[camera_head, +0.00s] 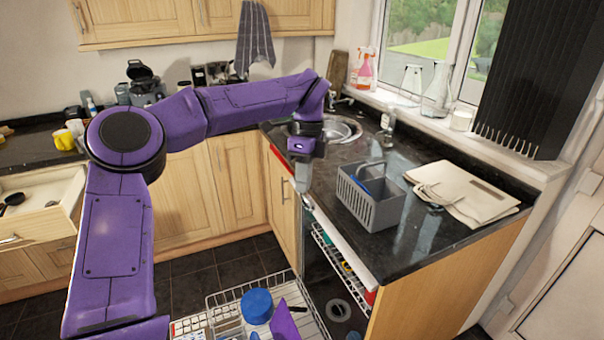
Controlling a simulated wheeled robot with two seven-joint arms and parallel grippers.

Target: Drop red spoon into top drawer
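My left arm reaches in from the left and across the view. Its gripper (303,186) points down just off the front edge of the dark counter, left of the grey basket. Its fingers are too small to tell whether they are open or shut, or hold anything. I cannot make out a red spoon; a narrow red patch (279,157) shows along the counter's front edge behind the gripper. An open top drawer (50,222) is at the far left, with a dark utensil (14,200) inside, partly cut off by the picture edge.
A grey basket (371,210) with a blue item stands on the counter, beside a beige bag (462,190). Below the counter is an open dishwasher (335,262). A wire rack (222,297) holding a blue-lidded container (257,306) is at the bottom. Dark floor lies between.

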